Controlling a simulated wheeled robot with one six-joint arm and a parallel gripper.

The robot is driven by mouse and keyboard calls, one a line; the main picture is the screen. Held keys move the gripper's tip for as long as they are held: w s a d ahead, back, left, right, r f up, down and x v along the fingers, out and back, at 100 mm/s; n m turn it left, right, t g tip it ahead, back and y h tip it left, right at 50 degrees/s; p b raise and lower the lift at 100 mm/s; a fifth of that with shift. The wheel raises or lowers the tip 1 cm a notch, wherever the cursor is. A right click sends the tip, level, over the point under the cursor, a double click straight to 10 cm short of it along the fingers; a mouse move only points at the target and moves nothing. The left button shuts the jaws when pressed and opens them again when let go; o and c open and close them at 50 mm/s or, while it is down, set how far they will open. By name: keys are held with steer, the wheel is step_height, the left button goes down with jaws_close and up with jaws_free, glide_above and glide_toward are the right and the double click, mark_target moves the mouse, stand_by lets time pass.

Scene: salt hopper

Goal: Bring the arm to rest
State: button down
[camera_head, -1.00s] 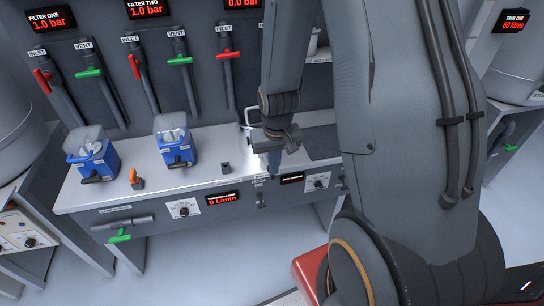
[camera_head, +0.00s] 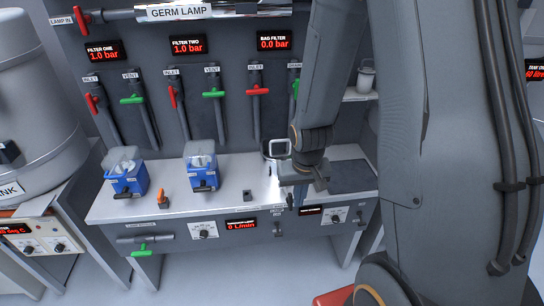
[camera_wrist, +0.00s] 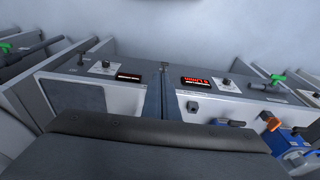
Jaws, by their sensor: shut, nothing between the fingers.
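My arm hangs down on the right of the head view, and my gripper (camera_head: 297,199) points downward at the front part of the bench top (camera_head: 232,195). Its fingers are together with nothing between them. In the wrist view the closed fingers (camera_wrist: 162,98) show as a narrow blue-grey pair beyond the dark gripper body. The head view does not settle whether the fingertips touch the bench or hang just in front of its edge. A metal pot (camera_head: 277,150) stands behind the wrist, partly hidden by it.
A dark pad (camera_head: 351,176) lies to the right. Red and green valve handles line the back wall. A large tank (camera_head: 40,110) stands at far left.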

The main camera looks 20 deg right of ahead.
steer(key=s+a+r+n+b, duration=0.1)
steer(key=s+a+r+b, duration=0.3)
steer(key=r, duration=0.3)
steer(key=shift+s+a+n+g+b, duration=0.3)
steer(key=shift+s+a+n+b, duration=0.1)
steer(key=shift+s+b, duration=0.35)
steer(key=c, duration=2.5)
jaws_free()
steer(key=shift+d, duration=0.1)
